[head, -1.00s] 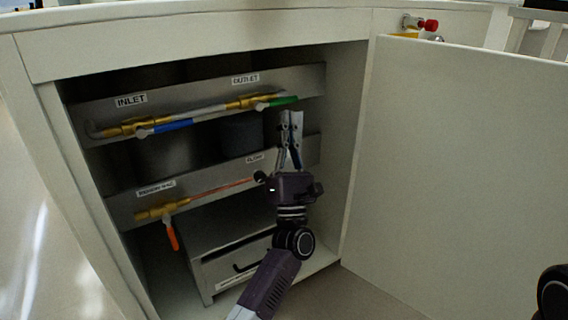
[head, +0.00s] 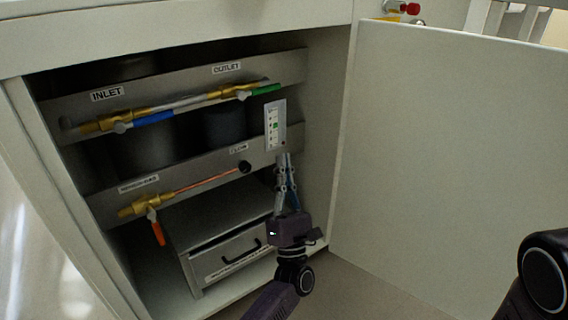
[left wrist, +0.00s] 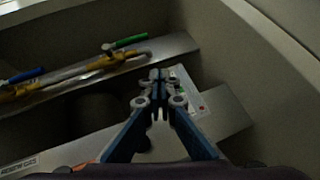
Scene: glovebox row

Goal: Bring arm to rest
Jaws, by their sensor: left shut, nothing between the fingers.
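My left gripper (head: 284,158) is shut and empty inside the open cabinet, just below a small white indicator panel (head: 275,125) with green marks. In the left wrist view, the left gripper's fingertips (left wrist: 158,76) meet, and the panel (left wrist: 187,88) shows partly behind them. I cannot tell whether the fingers touch the panel or the lower rail. My left arm reaches in from the bottom of the head view. A dark rounded part of my own body shows at the lower right of the head view. My right gripper is not in view.
The upper rail carries INLET and OUTLET valves with a blue handle (head: 153,118) and a green handle (head: 265,90). The lower rail has an orange handle (head: 158,233) hanging down. A drawer box (head: 222,260) stands below. The open door (head: 450,150) bounds the right side.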

